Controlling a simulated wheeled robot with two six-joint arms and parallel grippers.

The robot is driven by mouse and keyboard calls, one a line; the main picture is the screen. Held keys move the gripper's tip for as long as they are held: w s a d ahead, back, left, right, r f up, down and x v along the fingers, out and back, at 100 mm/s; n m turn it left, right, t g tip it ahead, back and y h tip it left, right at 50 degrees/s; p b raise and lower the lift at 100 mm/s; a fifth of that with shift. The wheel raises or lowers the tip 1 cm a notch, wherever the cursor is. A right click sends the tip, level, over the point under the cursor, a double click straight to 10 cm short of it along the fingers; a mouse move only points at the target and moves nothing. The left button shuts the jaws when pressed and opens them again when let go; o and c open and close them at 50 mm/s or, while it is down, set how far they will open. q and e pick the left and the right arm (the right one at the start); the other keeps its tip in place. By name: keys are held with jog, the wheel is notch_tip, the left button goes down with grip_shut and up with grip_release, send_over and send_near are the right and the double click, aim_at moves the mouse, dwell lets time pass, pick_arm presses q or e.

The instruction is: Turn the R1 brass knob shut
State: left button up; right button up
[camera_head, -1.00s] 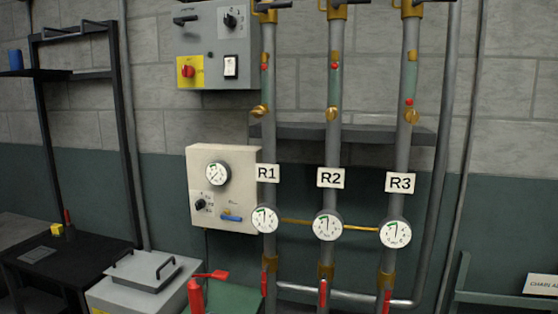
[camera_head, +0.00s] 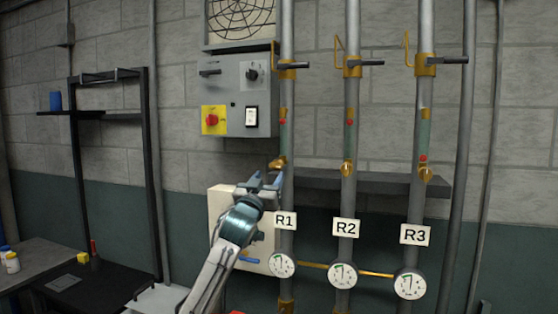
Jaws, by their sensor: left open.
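The R1 brass knob (camera_head: 277,163) sticks out to the left of the R1 pipe (camera_head: 287,203), above the R1 label (camera_head: 285,221). My left gripper (camera_head: 266,179) is open, with its fingers pointing up just below the knob. One finger seems to overlap the knob's lower edge; I cannot tell whether they touch. My left arm covers much of the cream panel behind it. My right gripper is not in view.
The R2 brass knob (camera_head: 347,168) and R3 brass knob (camera_head: 426,173) sit on the pipes to the right. A grey shelf (camera_head: 383,183) runs behind the pipes. A grey control box (camera_head: 236,95) hangs above left. Gauges (camera_head: 343,275) line the pipes below.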

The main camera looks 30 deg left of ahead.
aim_at(275, 166)
pick_arm(q)
jog(key=p+x, duration=0.3)
jog(key=x, duration=0.3)
jog(key=shift+r, duration=0.3)
jog(key=shift+w+a+r+p, duration=0.15)
jog(key=shift+w+p, duration=0.45)
jog(key=shift+w, duration=0.25)
jog(key=c, duration=0.9)
